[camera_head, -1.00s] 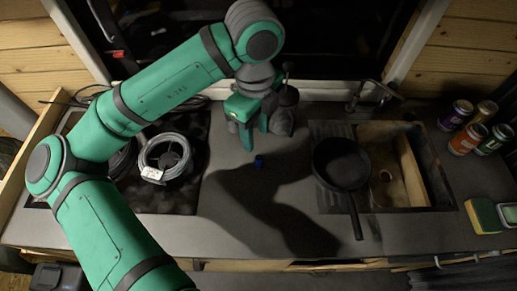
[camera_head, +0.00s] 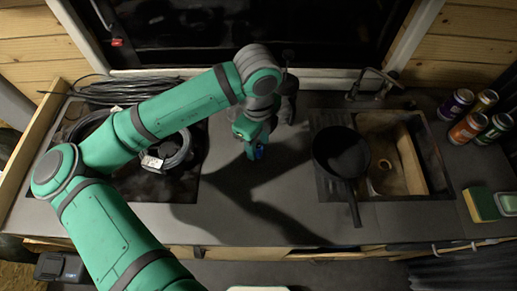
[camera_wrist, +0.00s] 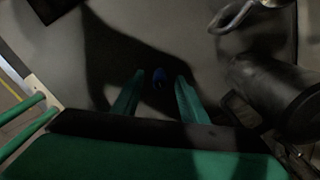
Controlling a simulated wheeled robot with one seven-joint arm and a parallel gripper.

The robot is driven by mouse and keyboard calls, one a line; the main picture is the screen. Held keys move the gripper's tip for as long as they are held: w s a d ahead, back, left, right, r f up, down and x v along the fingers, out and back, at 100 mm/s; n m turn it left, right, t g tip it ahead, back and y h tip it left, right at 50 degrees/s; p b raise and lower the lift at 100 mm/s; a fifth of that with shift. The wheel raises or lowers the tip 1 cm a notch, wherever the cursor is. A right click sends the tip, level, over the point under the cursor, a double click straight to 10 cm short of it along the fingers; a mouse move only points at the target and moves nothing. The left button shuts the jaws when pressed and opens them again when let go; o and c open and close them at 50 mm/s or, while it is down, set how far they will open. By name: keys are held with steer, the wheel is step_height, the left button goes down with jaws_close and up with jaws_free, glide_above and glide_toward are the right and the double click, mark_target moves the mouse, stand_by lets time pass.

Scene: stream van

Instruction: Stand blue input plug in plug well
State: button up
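My gripper (camera_head: 254,150) is low over the counter right at the plug. The plug's lower part is hard to make out in the shadow. I cannot pick out a plug well in either view.
A black pan (camera_head: 341,150) lies left of the sink (camera_head: 427,170), its handle toward the front. Grey cable coils (camera_head: 178,148) lie on the left. A dark object (camera_head: 288,103) stands behind my gripper. Several cans (camera_head: 470,129) and a sponge (camera_head: 481,205) are at right. The front-middle counter is clear.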

steer(key=shift+c, duration=0.4)
jaws_close()
